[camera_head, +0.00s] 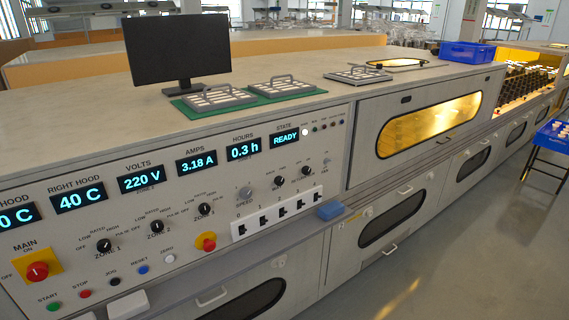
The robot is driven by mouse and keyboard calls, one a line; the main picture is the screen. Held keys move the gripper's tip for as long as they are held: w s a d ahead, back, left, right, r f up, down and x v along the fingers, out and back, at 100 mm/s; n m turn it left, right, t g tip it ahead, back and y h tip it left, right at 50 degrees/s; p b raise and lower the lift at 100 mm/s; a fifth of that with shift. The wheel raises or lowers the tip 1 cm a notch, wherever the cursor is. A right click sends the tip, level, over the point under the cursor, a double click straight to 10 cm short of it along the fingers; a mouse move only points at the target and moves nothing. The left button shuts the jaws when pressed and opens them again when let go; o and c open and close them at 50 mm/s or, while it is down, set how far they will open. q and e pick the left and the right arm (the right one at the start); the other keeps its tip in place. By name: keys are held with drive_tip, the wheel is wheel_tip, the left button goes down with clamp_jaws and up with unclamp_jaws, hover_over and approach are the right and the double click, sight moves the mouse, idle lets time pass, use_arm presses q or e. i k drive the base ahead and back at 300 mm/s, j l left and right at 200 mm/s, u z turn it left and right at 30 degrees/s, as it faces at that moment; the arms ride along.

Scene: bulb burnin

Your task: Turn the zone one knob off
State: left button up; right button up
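The zone one knob (104,245) is a small black rotary knob at the lower left of the white control panel (130,195). Labels for off, low, rated and high stand around it, with ZONE 1 below. Its pointer is too small to read for certain. The similar zone two knob (157,226) and zone three knob (204,209) sit to its right in a rising row. Neither of my grippers shows in the head view.
A red main switch (37,271) on a yellow plate is left of the knob. A red-and-yellow button (207,242) is right and lower. Push buttons line the bottom edge. A white block (127,304) and a blue block (330,210) rest on the ledge.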

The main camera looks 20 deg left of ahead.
sight(104, 244)
drive_tip(key=u, duration=0.4)
drive_tip(key=l+u, duration=0.1)
drive_tip(key=u, duration=0.35)
drive_tip(key=k+u, duration=0.1)
drive_tip(key=u, duration=0.75)
drive_tip(key=k, duration=0.05)
